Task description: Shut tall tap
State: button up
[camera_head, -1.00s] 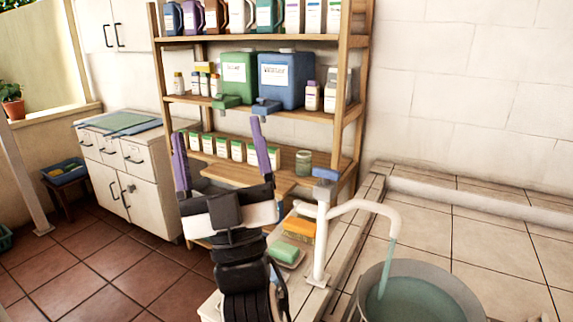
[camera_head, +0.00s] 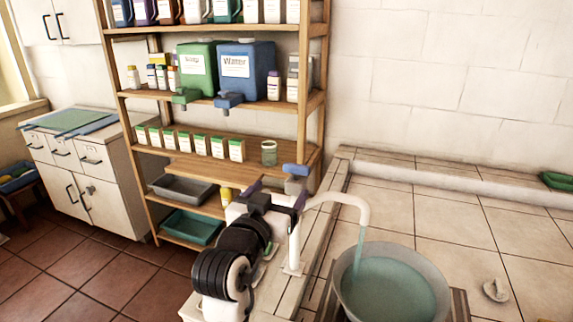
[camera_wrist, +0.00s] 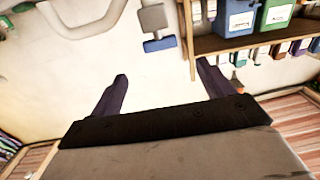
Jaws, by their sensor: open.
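The tall white tap (camera_head: 294,238) stands at the basin's left, with a blue handle (camera_head: 296,170) on top. Water runs from its curved spout (camera_head: 345,199) into the round basin (camera_head: 437,278). My gripper (camera_head: 277,194) is open and empty, just left of the tap's upper part, with its purple fingers pointing toward the tap. In the wrist view, the blue handle (camera_wrist: 159,44) lies beyond the fingertips of my gripper (camera_wrist: 163,68), between them sideways and apart from both. The spout (camera_wrist: 80,20) shows at upper left there.
A wooden shelf (camera_head: 313,110) stands behind, holding a green jug (camera_head: 197,68), a blue jug (camera_head: 247,72) and several bottles. A white cabinet (camera_head: 110,165) is at left. The tiled counter (camera_head: 470,220) right of the tap is mostly clear.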

aim_at(295, 169)
jog(key=p+x, duration=0.3)
jog(key=x, duration=0.8)
jog(key=shift+r+p, duration=0.1)
jog(key=shift+p, duration=0.25)
jog(key=shift+w+d, duration=0.15)
jog(key=shift+w, duration=0.4)
jog(key=c, duration=1)
